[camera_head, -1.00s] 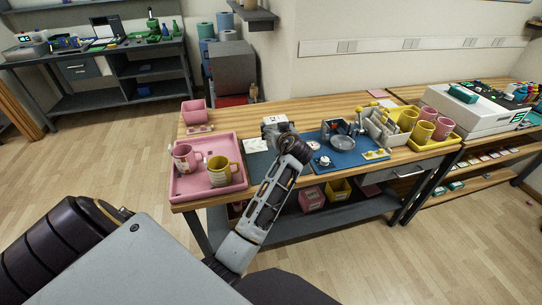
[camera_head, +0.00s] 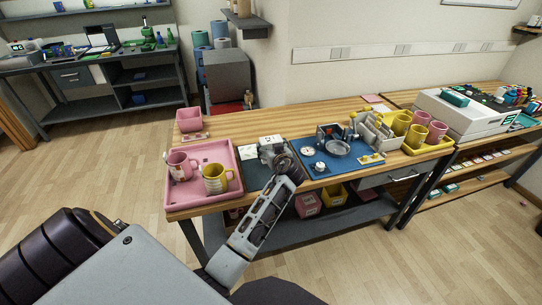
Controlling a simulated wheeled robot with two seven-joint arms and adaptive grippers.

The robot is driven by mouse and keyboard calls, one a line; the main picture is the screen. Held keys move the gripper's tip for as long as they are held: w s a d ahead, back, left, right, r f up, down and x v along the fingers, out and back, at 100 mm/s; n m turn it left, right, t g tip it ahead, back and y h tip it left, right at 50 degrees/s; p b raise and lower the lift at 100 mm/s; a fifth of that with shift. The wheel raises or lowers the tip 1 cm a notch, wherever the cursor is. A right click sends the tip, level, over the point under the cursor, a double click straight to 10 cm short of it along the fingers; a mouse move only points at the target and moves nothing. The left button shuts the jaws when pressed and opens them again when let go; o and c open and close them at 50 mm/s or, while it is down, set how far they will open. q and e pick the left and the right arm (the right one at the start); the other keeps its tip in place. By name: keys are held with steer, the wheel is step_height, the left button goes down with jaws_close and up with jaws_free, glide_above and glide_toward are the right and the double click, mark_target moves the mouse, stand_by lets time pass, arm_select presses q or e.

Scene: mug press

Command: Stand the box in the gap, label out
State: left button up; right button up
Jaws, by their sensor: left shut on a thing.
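My left gripper (camera_head: 273,151) is over the dark mat on the wooden bench, between the pink tray and the blue mat. It is shut on a small white box (camera_head: 269,140) with dark marks; the fingers and wrist hide much of it. I cannot tell which way its label faces, or whether it touches the mat. The gap cannot be made out clearly in this view. My right gripper is not in view.
The pink tray (camera_head: 236,191) holds a pink mug (camera_head: 178,166) and a yellow mug (camera_head: 214,181). A yellow tray (camera_head: 430,150) with mugs stands right. Pink (camera_head: 308,203) and yellow (camera_head: 333,196) bins sit below.

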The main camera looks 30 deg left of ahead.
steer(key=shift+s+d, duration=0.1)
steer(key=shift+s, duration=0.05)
arm_select(q)
steer(key=shift+f, duration=1.8)
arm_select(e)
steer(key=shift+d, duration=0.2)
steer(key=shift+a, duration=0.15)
